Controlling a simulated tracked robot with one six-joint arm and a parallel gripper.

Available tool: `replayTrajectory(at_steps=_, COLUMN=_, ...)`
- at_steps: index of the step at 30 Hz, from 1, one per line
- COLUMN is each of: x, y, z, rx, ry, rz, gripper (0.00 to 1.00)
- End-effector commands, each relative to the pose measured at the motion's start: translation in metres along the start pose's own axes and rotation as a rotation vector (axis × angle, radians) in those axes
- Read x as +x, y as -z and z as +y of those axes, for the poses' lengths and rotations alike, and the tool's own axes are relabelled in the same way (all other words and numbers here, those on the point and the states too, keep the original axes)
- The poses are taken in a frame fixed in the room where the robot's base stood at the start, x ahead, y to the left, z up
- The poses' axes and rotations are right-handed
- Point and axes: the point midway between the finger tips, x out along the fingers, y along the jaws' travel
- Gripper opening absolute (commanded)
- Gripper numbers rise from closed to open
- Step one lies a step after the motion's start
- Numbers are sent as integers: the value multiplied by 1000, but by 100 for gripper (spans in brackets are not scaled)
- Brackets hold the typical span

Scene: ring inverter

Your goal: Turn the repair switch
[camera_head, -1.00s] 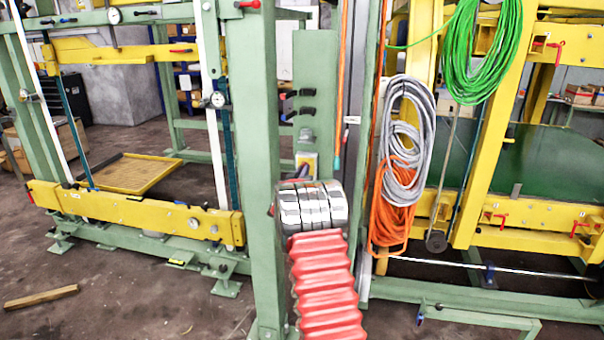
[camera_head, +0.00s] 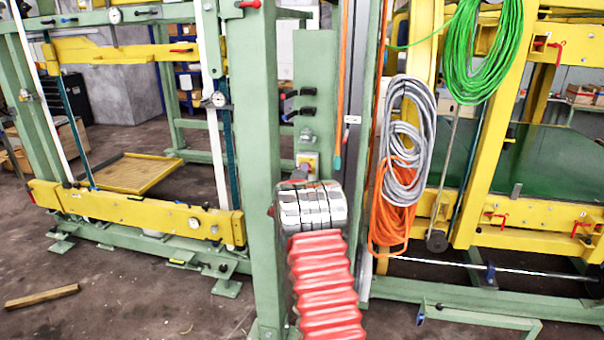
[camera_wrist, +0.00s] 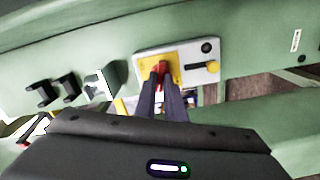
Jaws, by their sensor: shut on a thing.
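The repair switch (camera_wrist: 158,69) is a red knob on a yellow square plate, fixed to a pale grey panel (camera_wrist: 190,57) in the wrist view. The two dark fingers of my gripper (camera_wrist: 161,76) reach up to the red knob and are shut on it. The fingertips hide part of the knob, so its exact angle is hard to read. In the head view the small grey and yellow switch box (camera_head: 307,160) shows on the green post, just above my silver and red arm, which hides most of my gripper.
A yellow knob (camera_wrist: 213,67) sits on the same panel, right of the switch. Black handles (camera_wrist: 55,91) stick out of the green post at the left. Grey cable (camera_head: 413,112) and orange cable (camera_head: 388,215) hang to the right of the post in the head view.

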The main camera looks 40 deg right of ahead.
Motion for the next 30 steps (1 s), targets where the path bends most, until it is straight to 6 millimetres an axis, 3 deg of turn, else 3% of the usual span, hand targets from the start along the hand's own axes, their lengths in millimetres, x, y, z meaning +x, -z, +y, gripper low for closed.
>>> replayTrajectory(at_steps=12, x=1, y=0, z=-1, rx=-296, ry=-1, rz=1, gripper=0)
replayTrajectory(at_steps=30, x=0, y=1, z=-2, rx=-366, ry=0, rz=2, gripper=0)
